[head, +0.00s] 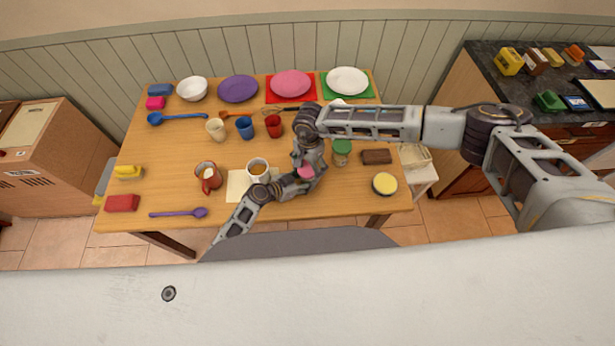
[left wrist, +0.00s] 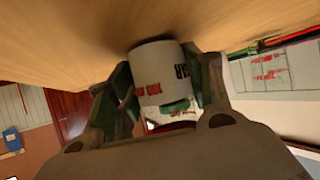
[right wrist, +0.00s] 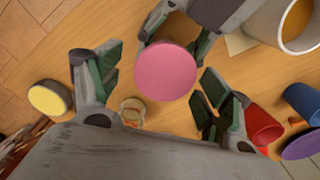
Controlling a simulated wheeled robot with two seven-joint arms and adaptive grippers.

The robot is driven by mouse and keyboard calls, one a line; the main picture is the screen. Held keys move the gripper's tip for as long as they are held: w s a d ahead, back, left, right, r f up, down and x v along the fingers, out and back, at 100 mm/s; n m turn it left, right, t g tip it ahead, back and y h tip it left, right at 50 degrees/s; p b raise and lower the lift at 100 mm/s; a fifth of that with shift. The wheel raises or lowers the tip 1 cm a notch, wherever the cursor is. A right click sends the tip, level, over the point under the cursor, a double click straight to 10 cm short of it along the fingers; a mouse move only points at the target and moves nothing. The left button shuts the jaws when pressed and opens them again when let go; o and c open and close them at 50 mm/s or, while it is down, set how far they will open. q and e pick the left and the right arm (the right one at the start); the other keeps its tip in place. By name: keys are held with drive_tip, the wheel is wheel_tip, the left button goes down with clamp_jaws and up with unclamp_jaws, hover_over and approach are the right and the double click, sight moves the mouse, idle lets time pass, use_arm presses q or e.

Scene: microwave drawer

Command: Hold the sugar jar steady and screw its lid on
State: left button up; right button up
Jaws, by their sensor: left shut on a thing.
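The sugar jar (left wrist: 158,62) is a white cylinder with red and dark lettering in the left wrist view. My left gripper (left wrist: 163,88) is shut on its sides, close to the table. The round pink lid (right wrist: 165,58) lies over the jar's top in the right wrist view and also shows in the head view (head: 306,172). I cannot tell how tightly it sits. My right gripper (right wrist: 162,66) is above, open, its fingers apart on either side of the lid with gaps. In the head view the right gripper and arm partly hide the jar.
A green-lidded jar (head: 342,149) stands just right of the grippers, beside a brown block (head: 376,156). A coffee mug (head: 258,169) is close on the left. A yellow-topped round item (head: 384,183) is near the right edge. Cups and plates stand farther back.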

use_arm(q)
drive_tip(key=shift+d, duration=0.1)
use_arm(e)
drive_tip(key=shift+r, duration=2.1)
use_arm(q)
drive_tip(key=o, duration=1.5)
drive_tip(key=shift+s, duration=0.1)
drive_tip(key=shift+v, duration=6)
drive_tip(key=shift+s+f, duration=0.1)
use_arm(e)
drive_tip(key=shift+f, duration=0.1)
